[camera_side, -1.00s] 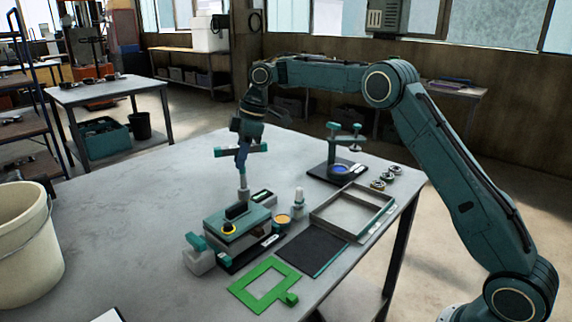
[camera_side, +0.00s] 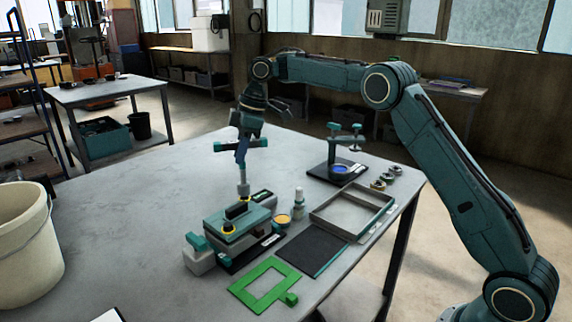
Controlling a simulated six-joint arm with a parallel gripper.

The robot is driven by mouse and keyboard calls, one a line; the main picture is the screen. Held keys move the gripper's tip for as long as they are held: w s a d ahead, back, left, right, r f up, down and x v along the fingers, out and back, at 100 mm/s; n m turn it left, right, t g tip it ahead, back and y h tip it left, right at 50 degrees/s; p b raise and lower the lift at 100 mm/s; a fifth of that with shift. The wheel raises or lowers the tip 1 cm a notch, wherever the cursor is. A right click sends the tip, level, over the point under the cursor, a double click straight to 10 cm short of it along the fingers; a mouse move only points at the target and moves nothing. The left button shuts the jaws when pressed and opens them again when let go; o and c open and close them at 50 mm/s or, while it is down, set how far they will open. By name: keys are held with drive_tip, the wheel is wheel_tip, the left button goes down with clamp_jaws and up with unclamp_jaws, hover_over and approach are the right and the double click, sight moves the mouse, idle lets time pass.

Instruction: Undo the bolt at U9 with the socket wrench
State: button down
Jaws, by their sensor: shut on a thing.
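My gripper (camera_side: 242,146) is shut on the socket wrench (camera_side: 242,172), by its teal cross handle. Another yellow ring with a dark centre (camera_side: 228,228) is on the block's near side. I cannot read a U9 label, and any bolt under the socket is hidden.
Beside the block are a white bottle (camera_side: 298,201), a yellow-topped tin (camera_side: 283,219), an open tray (camera_side: 322,220), a dark mat (camera_side: 301,258) and a green frame (camera_side: 243,296). A teal stand (camera_side: 333,170) is behind.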

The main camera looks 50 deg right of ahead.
drive_tip(key=shift+r+m, duration=0.1)
drive_tip(key=shift+m, duration=0.3)
drive_tip(key=m+t+h, duration=0.1)
drive_tip(key=m, duration=0.4)
drive_tip(key=m+h, duration=0.1)
drive_tip(key=m, duration=0.4)
drive_tip(key=shift+m+t+h, duration=0.3)
drive_tip(key=shift+t+h, duration=0.1)
drive_tip(key=shift+f, duration=0.75)
